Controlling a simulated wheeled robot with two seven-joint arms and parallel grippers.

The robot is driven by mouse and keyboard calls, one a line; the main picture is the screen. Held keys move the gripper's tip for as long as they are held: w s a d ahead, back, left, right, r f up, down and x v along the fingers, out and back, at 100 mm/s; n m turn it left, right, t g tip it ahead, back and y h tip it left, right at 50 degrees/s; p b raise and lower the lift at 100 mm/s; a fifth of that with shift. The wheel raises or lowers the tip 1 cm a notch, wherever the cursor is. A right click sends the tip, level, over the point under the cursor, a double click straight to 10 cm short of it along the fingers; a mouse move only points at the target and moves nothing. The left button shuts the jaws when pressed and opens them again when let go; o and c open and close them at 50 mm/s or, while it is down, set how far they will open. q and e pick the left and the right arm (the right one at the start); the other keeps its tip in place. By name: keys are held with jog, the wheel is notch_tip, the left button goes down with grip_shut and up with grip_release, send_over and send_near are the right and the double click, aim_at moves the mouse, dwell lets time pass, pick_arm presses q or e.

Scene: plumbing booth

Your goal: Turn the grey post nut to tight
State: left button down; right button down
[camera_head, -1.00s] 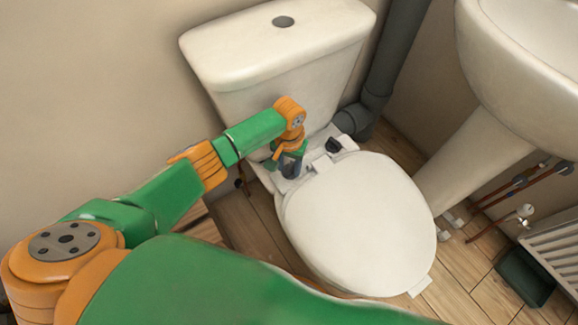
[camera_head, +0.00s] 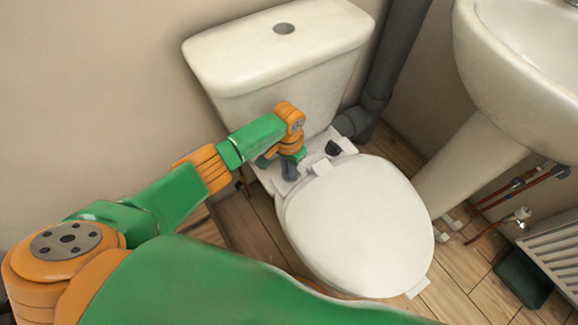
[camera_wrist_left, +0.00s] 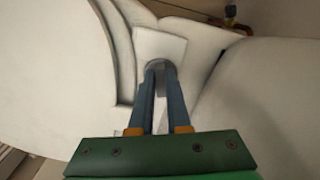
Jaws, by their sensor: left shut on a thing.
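The grey post nut (camera_wrist_left: 158,63) shows in the left wrist view as a small rounded grey piece on the white pan ledge, between my fingertips. Only its top edge shows; the fingers hide the rest. My left gripper (camera_wrist_left: 160,72) is shut on it, pointing down. In the head view my left gripper (camera_head: 289,175) is at the back left of the toilet pan, in front of the cistern, and the nut cannot be made out clearly there. My right gripper is not in view.
The closed white toilet lid (camera_head: 360,225) lies just in front of the gripper, the cistern (camera_head: 280,65) behind. A black fitting (camera_head: 333,148) sits on the ledge to the right. A grey soil pipe (camera_head: 385,75) and a basin pedestal (camera_head: 475,165) stand further right.

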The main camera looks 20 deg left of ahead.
pick_arm(q)
jog(key=m, duration=0.5)
jog(key=shift+a, duration=0.15)
jog(key=shift+w+m+p, duration=0.1)
jog(key=shift+m+p, duration=0.2)
jog(key=shift+m, duration=0.7)
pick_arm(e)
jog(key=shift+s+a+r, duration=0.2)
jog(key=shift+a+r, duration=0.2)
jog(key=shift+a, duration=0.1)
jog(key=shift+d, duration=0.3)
pick_arm(q)
jog(key=c, duration=0.9)
grip_release()
jog(key=shift+o, duration=0.2)
jog(key=shift+f, duration=0.1)
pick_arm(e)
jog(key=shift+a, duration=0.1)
